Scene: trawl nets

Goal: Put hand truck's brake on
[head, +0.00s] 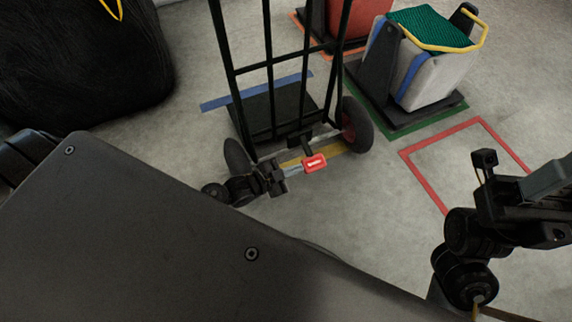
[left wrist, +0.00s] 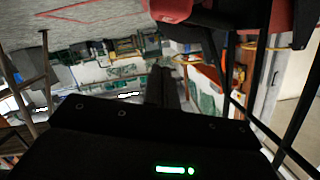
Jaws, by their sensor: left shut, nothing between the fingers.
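The black hand truck (head: 232,80) stands upright in the middle of the head view, with its wheels at the bottom. A red brake pedal (head: 315,163) with a pale marking sits low on it, between the wheels. My left gripper (head: 291,171) is shut and empty, just left of the red pedal; whether it touches the pedal I cannot tell. Its dark fingers also show together in the left wrist view (left wrist: 168,78). My right arm is at the right edge of the head view; its fingers are not clear.
A grey crate with green netting (head: 432,28) stands on a black base at upper right. A red floor outline (head: 425,185) lies on open floor. A black net heap (head: 80,60) fills the upper left. A blue floor strip (head: 215,103) lies beside the truck.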

